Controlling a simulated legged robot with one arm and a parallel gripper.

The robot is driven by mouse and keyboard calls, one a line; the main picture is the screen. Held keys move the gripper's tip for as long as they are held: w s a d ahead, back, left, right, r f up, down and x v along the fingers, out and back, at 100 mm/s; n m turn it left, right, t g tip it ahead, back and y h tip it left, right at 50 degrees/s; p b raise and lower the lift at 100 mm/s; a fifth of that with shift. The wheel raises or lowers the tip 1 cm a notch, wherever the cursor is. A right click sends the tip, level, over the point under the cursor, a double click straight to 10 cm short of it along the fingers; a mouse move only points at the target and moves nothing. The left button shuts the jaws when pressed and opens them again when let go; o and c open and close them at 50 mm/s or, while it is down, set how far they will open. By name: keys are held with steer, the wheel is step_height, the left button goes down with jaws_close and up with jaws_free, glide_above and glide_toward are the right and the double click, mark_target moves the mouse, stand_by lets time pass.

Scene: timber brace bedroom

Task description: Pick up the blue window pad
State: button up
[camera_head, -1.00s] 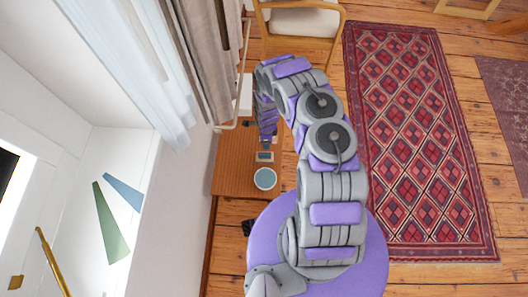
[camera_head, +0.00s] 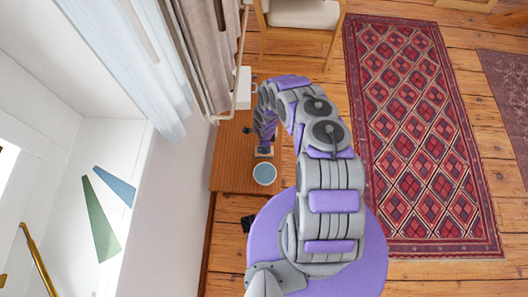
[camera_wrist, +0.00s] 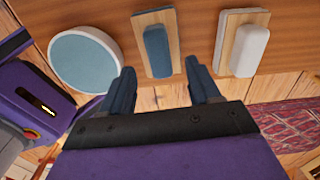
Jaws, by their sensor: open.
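The blue window pad (camera_wrist: 157,50) is a rounded blue block on a flat wood-and-blue backing, lying on the wooden table. In the wrist view it sits just beyond my gripper (camera_wrist: 159,72). My gripper is open, its two dark fingers apart and roughly lined up with the pad's two sides, with nothing held. Whether the fingers are at the pad's height, I cannot tell. In the head view my gripper (camera_head: 265,142) is over the table and hides most of the pad.
On the table (camera_head: 225,170), a similar white pad (camera_wrist: 250,48) lies right of the blue one in the wrist view, and a round blue-topped dish (camera_wrist: 85,62) lies left. A wall and curtain stand left of the table. A chair (camera_head: 305,14) stands beyond.

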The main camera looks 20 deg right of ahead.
steer(key=f+b, duration=0.2)
steer(key=f, duration=0.3)
steer(key=shift+a, duration=0.2)
steer(key=shift+c, duration=0.3)
steer(key=c, duration=1)
